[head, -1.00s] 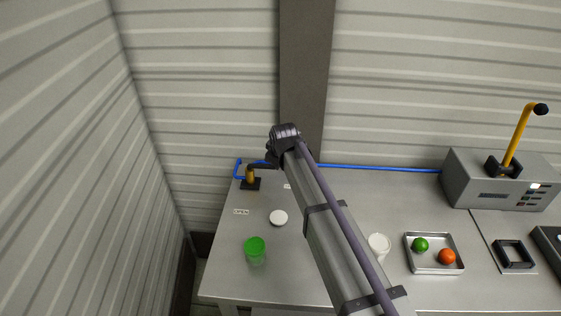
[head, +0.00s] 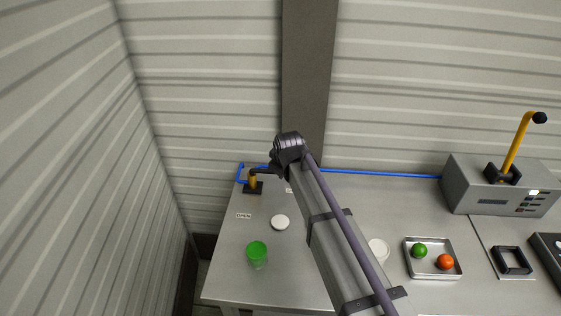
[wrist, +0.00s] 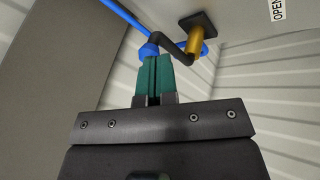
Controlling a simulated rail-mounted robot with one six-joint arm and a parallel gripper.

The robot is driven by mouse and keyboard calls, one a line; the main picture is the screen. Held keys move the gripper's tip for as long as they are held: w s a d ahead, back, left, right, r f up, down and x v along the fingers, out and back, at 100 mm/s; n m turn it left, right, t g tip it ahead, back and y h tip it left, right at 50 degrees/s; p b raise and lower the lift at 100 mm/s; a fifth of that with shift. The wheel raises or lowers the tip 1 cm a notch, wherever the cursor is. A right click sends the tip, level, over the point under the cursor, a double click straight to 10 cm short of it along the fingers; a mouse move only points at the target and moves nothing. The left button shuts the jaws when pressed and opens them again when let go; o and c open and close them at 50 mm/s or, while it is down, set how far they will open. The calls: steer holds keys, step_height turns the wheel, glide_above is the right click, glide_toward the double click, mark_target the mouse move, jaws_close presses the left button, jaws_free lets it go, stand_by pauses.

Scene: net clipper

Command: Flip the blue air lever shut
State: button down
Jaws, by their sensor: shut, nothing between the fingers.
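The air valve has a brass body (head: 253,182) on a dark base at the back left of the table. Its dark cranked lever (wrist: 169,42) runs from the brass body to a blue end (wrist: 148,51) in the wrist view. My gripper (wrist: 153,62) is shut and empty, with its teal fingertips right at the blue end, overlapping it in the picture. I cannot tell whether they touch. In the head view my wrist partly hides the lever and fingers. An OPEN label (head: 244,215) lies on the table in front of the valve.
A blue hose (head: 380,174) runs along the back wall. A tray (head: 433,272) with a green and an orange ball and a grey machine (head: 480,190) are at right.

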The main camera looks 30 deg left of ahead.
steer(key=s+d+r+p, duration=0.1)
steer(key=d+r+p, duration=0.3)
steer(key=r+p, duration=0.2)
steer(key=shift+d+r, duration=0.2)
steer(key=shift+r, duration=0.75)
steer(key=s+d+f+m+g+h, duration=0.1)
steer(key=s+d+m, duration=0.4)
steer(key=d, duration=1.1)
steer(key=s+d+m+g+h, duration=0.1)
steer(key=s+d+m, duration=0.4)
steer(key=d, duration=1.1)
steer(key=s+d+f+m+g+h, duration=0.1)
steer(key=s+d+m+g, duration=0.2)
steer(key=d, duration=1.3)
steer(key=s+m, duration=0.1)
steer(key=m, duration=0.2)
steer(key=shift+s+f+h, duration=0.3)
steer(key=shift+s+h, duration=0.1)
